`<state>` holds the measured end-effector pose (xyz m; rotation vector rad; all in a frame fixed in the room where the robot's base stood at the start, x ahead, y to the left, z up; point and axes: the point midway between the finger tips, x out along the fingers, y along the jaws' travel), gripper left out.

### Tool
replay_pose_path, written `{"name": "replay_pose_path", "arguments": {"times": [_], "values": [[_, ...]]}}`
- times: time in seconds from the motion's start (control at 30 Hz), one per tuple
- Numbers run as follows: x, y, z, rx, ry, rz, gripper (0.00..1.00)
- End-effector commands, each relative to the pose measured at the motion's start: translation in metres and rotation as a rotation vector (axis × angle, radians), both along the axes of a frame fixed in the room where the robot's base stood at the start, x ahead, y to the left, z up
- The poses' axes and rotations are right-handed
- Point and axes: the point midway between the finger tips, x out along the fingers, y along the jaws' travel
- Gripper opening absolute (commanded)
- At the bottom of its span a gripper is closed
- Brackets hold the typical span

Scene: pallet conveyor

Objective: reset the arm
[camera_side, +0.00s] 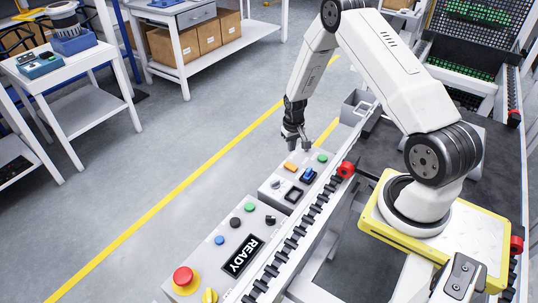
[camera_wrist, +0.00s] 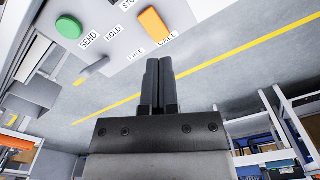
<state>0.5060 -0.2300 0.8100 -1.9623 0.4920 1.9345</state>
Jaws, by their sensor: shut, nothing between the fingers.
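My gripper (camera_side: 296,140) hangs from my white arm, above the far control box in the side view. In the wrist view my gripper (camera_wrist: 159,62) shows as two dark fingers side by side, shut with nothing between them. The far control box (camera_side: 271,188) carries an orange button (camera_side: 290,166), a green button (camera_side: 322,158), a blue rocker (camera_side: 309,173) and a dark square frame (camera_side: 293,194). In the wrist view a green button (camera_wrist: 69,27) and an orange button (camera_wrist: 153,24) sit near labels such as SEND and HOLD. The fingertips look apart from the panel.
A nearer panel has a READY display (camera_side: 242,256), a red mushroom button (camera_side: 183,277) and a yellow knob (camera_side: 210,296). A conveyor rail with black rollers (camera_side: 297,232) runs beside the panels. A red part (camera_side: 346,169) sits on the rail.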

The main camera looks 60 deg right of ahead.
Motion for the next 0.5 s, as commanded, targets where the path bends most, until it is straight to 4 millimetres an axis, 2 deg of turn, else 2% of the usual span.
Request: {"name": "replay_pose_path", "arguments": {"times": [0.23,0.5], "values": [[0.008,0.04,0.055,-0.017,-0.034,0.082,0.0],[0.001,0.093,0.113,-0.034,-0.075,0.181,0.0]]}}
